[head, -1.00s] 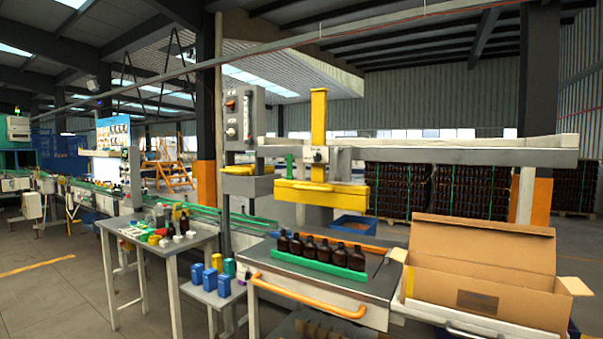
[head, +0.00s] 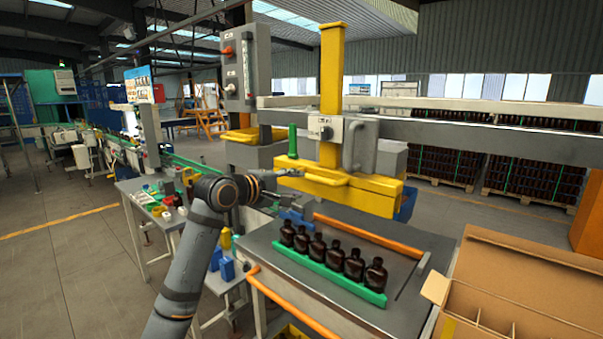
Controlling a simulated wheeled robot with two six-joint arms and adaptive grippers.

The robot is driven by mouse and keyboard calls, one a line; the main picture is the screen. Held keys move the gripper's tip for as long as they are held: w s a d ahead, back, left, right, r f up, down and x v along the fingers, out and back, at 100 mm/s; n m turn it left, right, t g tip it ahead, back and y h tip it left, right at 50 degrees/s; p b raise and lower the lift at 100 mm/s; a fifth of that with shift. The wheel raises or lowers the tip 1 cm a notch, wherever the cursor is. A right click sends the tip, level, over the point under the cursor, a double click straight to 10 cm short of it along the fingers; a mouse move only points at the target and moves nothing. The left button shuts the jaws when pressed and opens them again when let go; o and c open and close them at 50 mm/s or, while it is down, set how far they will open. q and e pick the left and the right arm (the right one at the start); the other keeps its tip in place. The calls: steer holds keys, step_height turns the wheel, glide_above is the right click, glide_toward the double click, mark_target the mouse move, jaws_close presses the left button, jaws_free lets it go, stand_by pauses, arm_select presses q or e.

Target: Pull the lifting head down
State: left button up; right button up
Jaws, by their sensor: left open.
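The lifting head (head: 375,193) is a yellow horizontal block under a tall yellow post (head: 331,75), raised above the bottles. A yellow bar handle (head: 325,181) runs along its front. A row of several dark amber bottles (head: 332,255) stands in a green strip holder (head: 325,272) on the grey table below it. My left gripper (head: 288,186) is open and empty at the left end of the lifting head, close to the handle. I cannot tell whether it touches the handle. My right gripper is not in view.
A grey horizontal beam (head: 480,137) carries the lifting head. An upright green grip (head: 292,140) stands left of the post. An open cardboard box (head: 525,275) with dividers is at the right. An orange rail (head: 370,237) lies behind the bottles. A control box (head: 245,65) stands behind my arm.

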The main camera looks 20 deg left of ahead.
mark_target(313, 179)
arm_select(q)
steer(key=p+x, duration=0.1)
steer(key=x, duration=0.2)
steer(key=r+p+x, duration=0.1)
steer(key=p+x, duration=0.1)
steer(key=x, duration=0.1)
steer(key=p+x, duration=0.1)
steer(key=x, duration=0.2)
steer(key=shift+w+d+r+p, duration=0.1)
steer(key=shift+d+r+p, duration=0.1)
steer(key=shift+p, duration=0.15)
steer(key=shift+f, duration=0.1)
steer(key=shift+c, duration=0.7)
jaws_close()
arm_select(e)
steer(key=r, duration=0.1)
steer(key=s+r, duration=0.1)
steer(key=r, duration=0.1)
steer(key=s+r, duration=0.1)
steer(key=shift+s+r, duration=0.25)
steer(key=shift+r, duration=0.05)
